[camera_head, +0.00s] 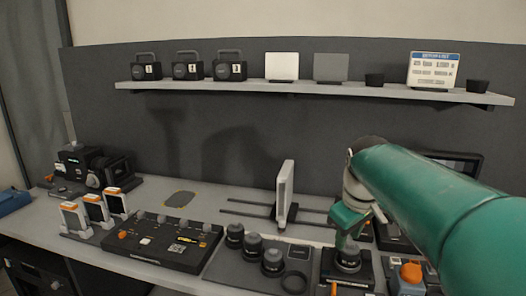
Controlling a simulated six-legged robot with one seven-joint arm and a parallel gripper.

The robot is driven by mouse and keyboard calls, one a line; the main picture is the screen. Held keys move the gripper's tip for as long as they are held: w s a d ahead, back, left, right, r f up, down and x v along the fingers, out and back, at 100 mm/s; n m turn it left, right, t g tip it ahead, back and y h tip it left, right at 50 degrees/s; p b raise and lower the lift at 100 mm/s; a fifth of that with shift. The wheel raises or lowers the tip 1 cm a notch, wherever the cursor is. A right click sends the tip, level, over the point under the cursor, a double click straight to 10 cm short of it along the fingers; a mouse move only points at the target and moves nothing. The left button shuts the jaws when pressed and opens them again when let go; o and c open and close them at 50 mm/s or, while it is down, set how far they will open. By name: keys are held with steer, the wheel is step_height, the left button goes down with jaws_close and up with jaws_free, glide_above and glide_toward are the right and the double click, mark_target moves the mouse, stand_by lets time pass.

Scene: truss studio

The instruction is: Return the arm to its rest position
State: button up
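My green arm (430,205) reaches in from the right edge and extends over the right part of the bench. My gripper (347,236) hangs down from its end, just above or at a dark round lens-like piece (347,260) on a black base. I cannot tell whether the fingers touch that piece or how far apart they are. The arm hides part of the bench and wall behind it.
A white upright panel (285,190) stands on rails left of my gripper. Several dark lenses (272,262) and a black control box (160,243) sit further left. An orange-topped item (411,272) is at right. A loaded shelf (205,86) runs along the wall.

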steer(key=s+a+f+m+t, duration=0.1)
steer(key=s+f+m, duration=0.2)
steer(key=s, duration=0.6)
steer(key=s+a+f+m+t, duration=0.1)
steer(key=s+f+m, duration=0.2)
steer(key=s, duration=0.7)
steer(key=shift+s+a+f, duration=0.15)
steer(key=shift+a+f, duration=0.25)
steer(key=shift+f, duration=0.3)
